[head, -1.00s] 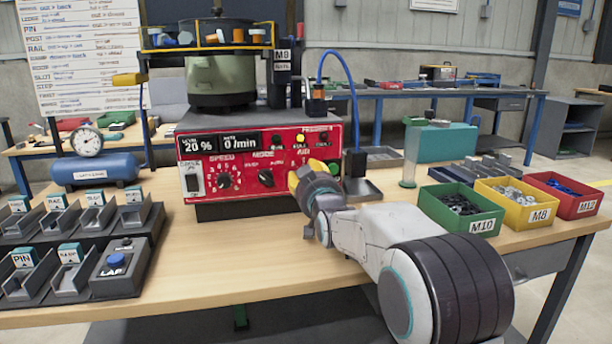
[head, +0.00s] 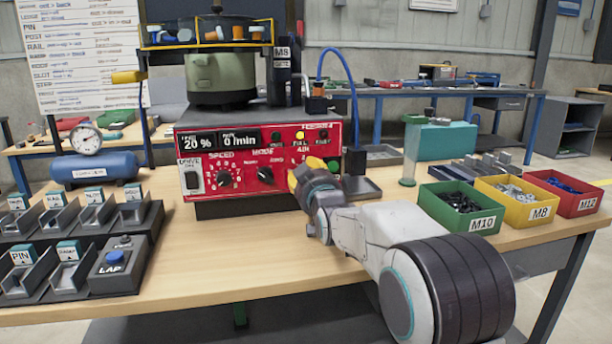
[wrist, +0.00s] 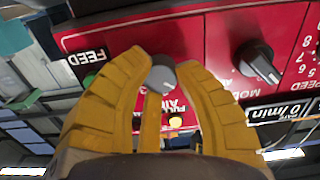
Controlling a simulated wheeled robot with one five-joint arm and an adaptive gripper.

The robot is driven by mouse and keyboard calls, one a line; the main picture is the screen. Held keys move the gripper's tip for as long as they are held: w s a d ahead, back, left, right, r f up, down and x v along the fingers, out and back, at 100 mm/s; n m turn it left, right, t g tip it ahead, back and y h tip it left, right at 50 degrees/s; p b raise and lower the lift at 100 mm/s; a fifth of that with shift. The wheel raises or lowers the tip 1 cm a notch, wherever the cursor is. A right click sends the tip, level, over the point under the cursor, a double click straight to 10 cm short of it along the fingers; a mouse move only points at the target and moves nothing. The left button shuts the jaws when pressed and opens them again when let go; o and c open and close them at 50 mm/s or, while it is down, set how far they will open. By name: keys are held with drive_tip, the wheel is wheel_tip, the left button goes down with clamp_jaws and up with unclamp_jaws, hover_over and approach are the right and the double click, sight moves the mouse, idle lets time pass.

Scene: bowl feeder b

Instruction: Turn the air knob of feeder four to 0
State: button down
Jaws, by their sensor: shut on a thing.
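The red feeder panel (head: 235,170) faces me in the head view, with the speed knob (head: 224,179) and the mode knob (head: 265,175). My gripper (head: 298,174) is at the right part of the panel, under the AIR label, and covers the air knob there. In the wrist view, my yellow fingers (wrist: 163,85) are shut on the grey air knob (wrist: 161,74), one on each side. The mode knob also shows in the wrist view (wrist: 258,62), beside the fingers. The air knob's scale and pointer setting are hidden by the fingers.
A green bin (head: 461,222), a yellow bin (head: 541,210) and a red bin (head: 590,195) stand at the right. A rack of small trays (head: 75,277) stands at the left. The front middle of the table (head: 230,255) is clear. Green bowl feeder (head: 217,76) sits above the panel.

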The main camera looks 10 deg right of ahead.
drive_tip(key=shift+a+r+n+b, duration=0.1)
drive_tip(key=shift+r+n+b, duration=0.1)
drive_tip(key=shift+n+b, duration=1.2)
drive_tip(key=shift+r+n+b, duration=0.15)
drive_tip(key=shift+n+b, duration=0.8)
drive_tip(key=shift+n, duration=0.75)
drive_tip(key=c, duration=1.2)
unclamp_jaws()
drive_tip(key=shift+a, duration=0.1)
drive_tip(key=o, duration=0.3)
drive_tip(key=shift+f, duration=0.2)
drive_tip(key=shift+s, duration=0.1)
drive_tip(key=s, duration=1.1)
drive_tip(key=shift+s, duration=0.4)
